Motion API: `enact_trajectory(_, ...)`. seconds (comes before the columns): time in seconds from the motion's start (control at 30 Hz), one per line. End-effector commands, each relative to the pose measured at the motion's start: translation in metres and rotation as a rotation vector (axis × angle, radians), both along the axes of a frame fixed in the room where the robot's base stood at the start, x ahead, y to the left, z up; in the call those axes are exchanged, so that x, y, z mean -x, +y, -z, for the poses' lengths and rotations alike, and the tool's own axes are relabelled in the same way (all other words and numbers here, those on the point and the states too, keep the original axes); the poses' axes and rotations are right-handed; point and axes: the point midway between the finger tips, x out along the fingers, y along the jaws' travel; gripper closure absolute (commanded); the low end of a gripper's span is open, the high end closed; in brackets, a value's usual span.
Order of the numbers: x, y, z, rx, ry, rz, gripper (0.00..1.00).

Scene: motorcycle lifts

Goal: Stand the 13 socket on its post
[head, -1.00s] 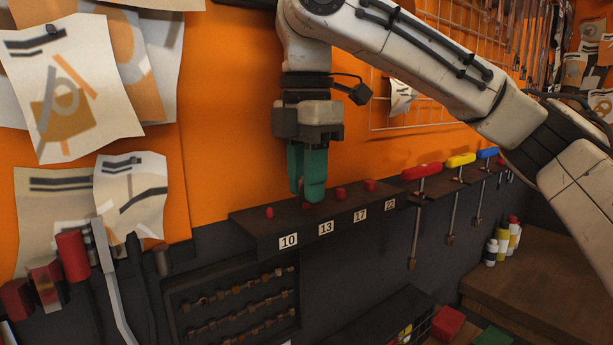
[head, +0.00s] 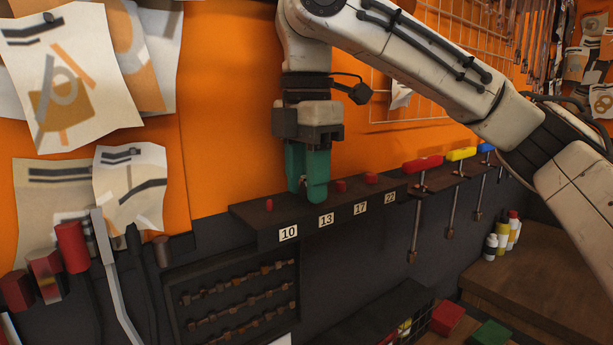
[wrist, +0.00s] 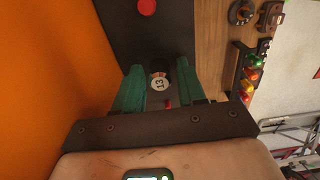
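The dark 13 socket (wrist: 159,83) shows end-on in the wrist view, with a round white "13" mark on its top. It sits between the green fingers of my gripper (head: 308,193), which look closed on its sides; my gripper also shows in the wrist view (wrist: 159,84). In the head view the fingers hide the socket. They point down at the dark post shelf (head: 250,218), behind the "13" label (head: 326,220). The 13 post is hidden behind the fingers there. I cannot tell whether the socket touches it.
Short red posts stand on either side: the 10 post (head: 268,205), the 17 post (head: 340,186) and the 22 post (head: 370,178). Screwdrivers with red (head: 423,162), yellow and blue handles hang to the right. The orange wall (head: 230,120) is close behind.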

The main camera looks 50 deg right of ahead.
Motion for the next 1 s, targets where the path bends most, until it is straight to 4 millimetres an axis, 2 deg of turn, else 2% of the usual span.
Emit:
enact_trajectory(0.03,0.000,0.000,0.000,0.000,0.000,0.000,0.55)
enact_trajectory(0.17,0.000,0.000,0.000,0.000,0.000,0.000,0.42)
enact_trajectory(0.4,0.000,0.000,0.000,0.000,0.000,0.001,0.42)
enact_trajectory(0.53,0.000,0.000,-0.008,0.001,-0.001,0.002,0.42)
enact_trajectory(1.0,0.000,0.000,-0.088,0.002,-0.001,0.003,0.42)
